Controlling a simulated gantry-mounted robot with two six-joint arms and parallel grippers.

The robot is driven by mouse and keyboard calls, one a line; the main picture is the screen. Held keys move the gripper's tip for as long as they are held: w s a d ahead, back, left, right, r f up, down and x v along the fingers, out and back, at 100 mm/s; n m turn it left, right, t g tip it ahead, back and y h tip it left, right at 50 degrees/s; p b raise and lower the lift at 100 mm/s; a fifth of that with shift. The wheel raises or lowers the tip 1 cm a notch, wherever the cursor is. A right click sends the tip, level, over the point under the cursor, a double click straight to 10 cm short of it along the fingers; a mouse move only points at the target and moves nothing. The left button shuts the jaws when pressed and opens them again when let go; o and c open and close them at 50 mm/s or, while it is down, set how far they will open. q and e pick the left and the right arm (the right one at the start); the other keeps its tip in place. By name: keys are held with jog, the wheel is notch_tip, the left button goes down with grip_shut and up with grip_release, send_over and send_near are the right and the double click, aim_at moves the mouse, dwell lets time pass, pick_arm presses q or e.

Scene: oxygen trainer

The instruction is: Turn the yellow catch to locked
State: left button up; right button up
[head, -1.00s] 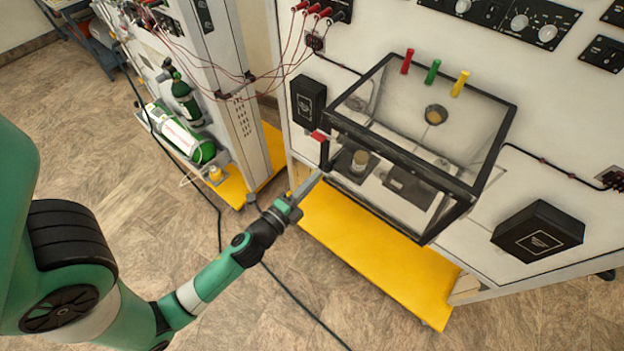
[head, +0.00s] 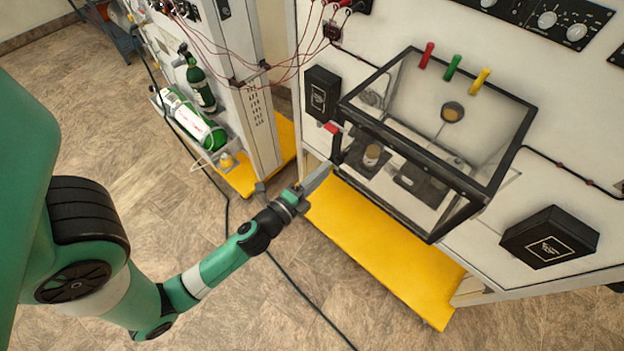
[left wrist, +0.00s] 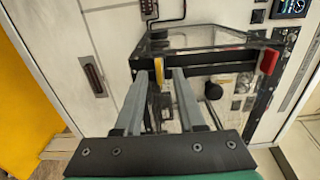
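The yellow catch (left wrist: 159,75) is a small upright piece at a black-framed corner of the clear case (left wrist: 203,44) in the left wrist view. It appears between the fingertips of my left gripper (left wrist: 160,80), with gaps on both sides. The gripper is open. In the head view my left gripper (head: 322,177) is at the front left corner of the clear case (head: 440,165), just below a red piece (head: 332,128) on a dark post. I cannot make out the catch there. My right gripper is not in view.
Red (head: 427,55), green (head: 453,66) and yellow (head: 480,81) handles stand along the case's back edge. A black box (head: 322,93) is left of the case, another (head: 549,237) right. A yellow base (head: 385,265) lies below. A cable crosses the floor.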

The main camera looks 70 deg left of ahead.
pick_arm(q)
jog(key=b+v, duration=0.7)
jog(key=v, duration=0.4)
jog(key=shift+s+d, duration=0.1)
jog(key=shift+s, duration=0.05)
